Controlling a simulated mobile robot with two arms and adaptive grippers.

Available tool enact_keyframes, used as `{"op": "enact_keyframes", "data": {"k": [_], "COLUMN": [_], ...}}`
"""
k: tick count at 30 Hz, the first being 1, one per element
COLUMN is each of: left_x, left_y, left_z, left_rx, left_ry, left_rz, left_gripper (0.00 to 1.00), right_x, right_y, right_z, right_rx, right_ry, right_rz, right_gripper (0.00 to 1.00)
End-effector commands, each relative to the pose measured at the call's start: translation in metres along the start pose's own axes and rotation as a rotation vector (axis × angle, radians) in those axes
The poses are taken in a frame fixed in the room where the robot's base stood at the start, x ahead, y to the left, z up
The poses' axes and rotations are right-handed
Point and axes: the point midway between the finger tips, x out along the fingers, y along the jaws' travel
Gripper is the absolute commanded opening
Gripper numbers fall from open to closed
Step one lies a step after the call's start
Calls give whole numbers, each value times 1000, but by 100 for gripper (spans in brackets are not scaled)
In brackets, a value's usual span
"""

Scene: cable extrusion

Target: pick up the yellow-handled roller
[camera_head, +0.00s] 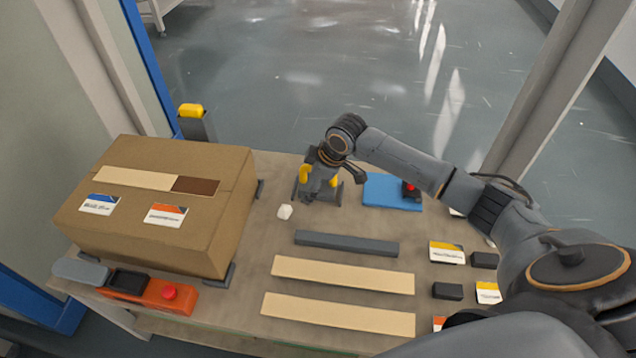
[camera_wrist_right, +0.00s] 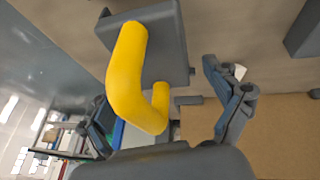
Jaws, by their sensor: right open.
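The yellow-handled roller stands at the back middle of the table, its yellow handle (camera_head: 304,174) partly hidden behind my right gripper in the head view. In the right wrist view the bent yellow handle (camera_wrist_right: 126,75) rises from a dark grey block-like part (camera_wrist_right: 172,40). My right gripper (camera_head: 318,188) is over the roller, pointing down at it. Its fingers (camera_wrist_right: 157,90) are spread open on either side of the handle in the wrist view, with gaps visible. I cannot tell whether any finger touches it. My left gripper is not in view.
A cardboard box (camera_head: 215,215) fills the left of the table. A blue pad (camera_head: 385,192) with a red-topped part lies right of the roller. A small white piece (camera_head: 285,212), a dark bar (camera_head: 345,243) and two tan strips (camera_head: 343,275) lie in front. A yellow-topped post (camera_head: 193,121) stands behind the box.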

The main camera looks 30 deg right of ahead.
Motion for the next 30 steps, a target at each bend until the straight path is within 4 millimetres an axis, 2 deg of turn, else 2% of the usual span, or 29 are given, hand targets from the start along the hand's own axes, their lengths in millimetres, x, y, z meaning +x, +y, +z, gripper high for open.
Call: {"op": "enact_keyframes", "data": {"k": [5,12,13,14,23,30], "left_x": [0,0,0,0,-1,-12], "left_y": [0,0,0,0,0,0], "left_z": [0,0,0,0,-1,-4], "left_rx": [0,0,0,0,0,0], "left_ry": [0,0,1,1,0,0], "left_rz": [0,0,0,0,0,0], "left_gripper": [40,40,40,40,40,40], "right_x": [-1,-1,-1,-1,-3,-25], "right_y": [0,0,0,0,2,7], "right_z": [0,0,0,0,-1,-11], "right_rx": [0,0,0,0,0,0], "right_ry": [0,0,0,0,1,4], "right_rz": [1,1,1,1,2,4], "right_gripper": [90,41,35,33,33,33]}}
